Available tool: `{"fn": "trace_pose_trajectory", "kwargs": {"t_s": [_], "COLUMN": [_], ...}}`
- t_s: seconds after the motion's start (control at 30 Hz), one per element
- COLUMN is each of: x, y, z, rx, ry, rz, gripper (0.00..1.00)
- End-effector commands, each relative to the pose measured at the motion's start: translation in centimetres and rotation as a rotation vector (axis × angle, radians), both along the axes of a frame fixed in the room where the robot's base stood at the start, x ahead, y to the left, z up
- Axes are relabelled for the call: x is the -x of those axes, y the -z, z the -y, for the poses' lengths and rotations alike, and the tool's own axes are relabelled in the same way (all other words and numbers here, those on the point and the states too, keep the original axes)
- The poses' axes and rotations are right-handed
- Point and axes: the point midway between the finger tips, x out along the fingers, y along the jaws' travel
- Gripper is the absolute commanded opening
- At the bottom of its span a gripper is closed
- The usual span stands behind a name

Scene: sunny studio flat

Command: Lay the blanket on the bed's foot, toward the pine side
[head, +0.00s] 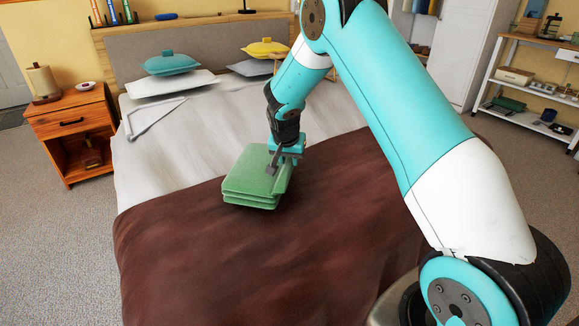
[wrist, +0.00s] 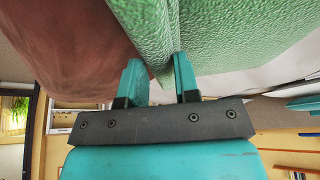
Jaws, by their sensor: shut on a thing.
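The folded green blanket (head: 252,180) is over the middle of the bed, near the top edge of the brown cover (head: 190,265) on the bed's foot half. My gripper (head: 279,162) is shut on the blanket's right edge. In the wrist view the blanket (wrist: 215,35) fills the upper part, with its edge between the two fingers (wrist: 160,80). I cannot tell whether the blanket's underside touches the bed. The bed's white sheet (head: 180,140) shows toward the headboard.
An orange-brown wooden nightstand (head: 72,122) stands left of the bed, with a paper roll (head: 43,82) on it. A teal cushion (head: 170,64) and a yellow cushion (head: 265,48) lie near the headboard (head: 190,45). A shelf (head: 530,85) stands far right. The brown cover's left and front parts are clear.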

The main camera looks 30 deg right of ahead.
Motion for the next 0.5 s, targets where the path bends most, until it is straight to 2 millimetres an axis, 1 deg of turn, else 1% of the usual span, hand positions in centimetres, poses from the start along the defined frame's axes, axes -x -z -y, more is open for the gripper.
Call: {"fn": "trace_pose_trajectory", "kwargs": {"t_s": [0.03,0.1,0.17,0.37,0.4,0.5], "x": [-0.1,-0.1,-0.1,-0.1,0.0,0.0], "y": [0.9,1.9,2.5,2.7,2.8,2.8], "z": [0.0,0.0,0.0,0.0,0.0,0.0], "rx": [0.0,0.0,0.0,0.0,0.0,0.0], "ry": [0.0,0.001,0.001,0.001,0.0,0.0], "rz": [0.001,0.002,0.003,0.004,-0.001,-0.001], "gripper": [0.0,0.0,0.0,0.0,0.34,0.55]}}
